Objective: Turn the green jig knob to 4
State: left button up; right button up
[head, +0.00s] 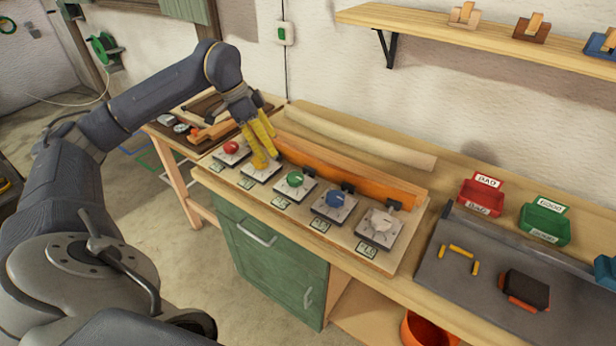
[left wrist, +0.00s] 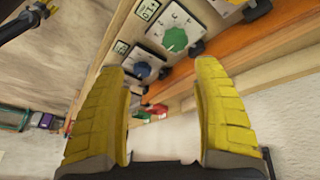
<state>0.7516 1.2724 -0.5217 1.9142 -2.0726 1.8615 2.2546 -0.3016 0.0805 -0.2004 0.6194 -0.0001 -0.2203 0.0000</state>
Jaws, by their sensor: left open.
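The green knob (head: 295,179) sits on a square pale dial plate in the middle of a row of knobs on the bench board. In the left wrist view the green knob (left wrist: 174,40) shows beyond and above the fingertips, with marks around it too small to read. My left gripper (head: 264,146) has yellow fingers and hangs over the row, left of the green knob, above the second dial. It is open; in the left wrist view the gripper (left wrist: 160,78) has its fingers wide apart with nothing between them, and it is clear of the green knob.
The red knob (head: 231,146) is at the row's left; the blue knob (head: 334,199) and white knob (head: 381,222) are to the right. An orange strip (head: 345,172) runs behind the row. A red bin (head: 481,196) and green bin (head: 544,223) stand further right.

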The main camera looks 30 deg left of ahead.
aim_at(295, 177)
pick_arm(q)
jog(key=shift+t+y, duration=0.4)
jog(key=x, duration=0.5)
jog(key=w+x, duration=0.1)
jog(key=x, duration=0.4)
jog(key=w+x, duration=0.1)
jog(key=x, duration=0.4)
jog(key=shift+o, duration=0.2)
jog(key=c, duration=1.3)
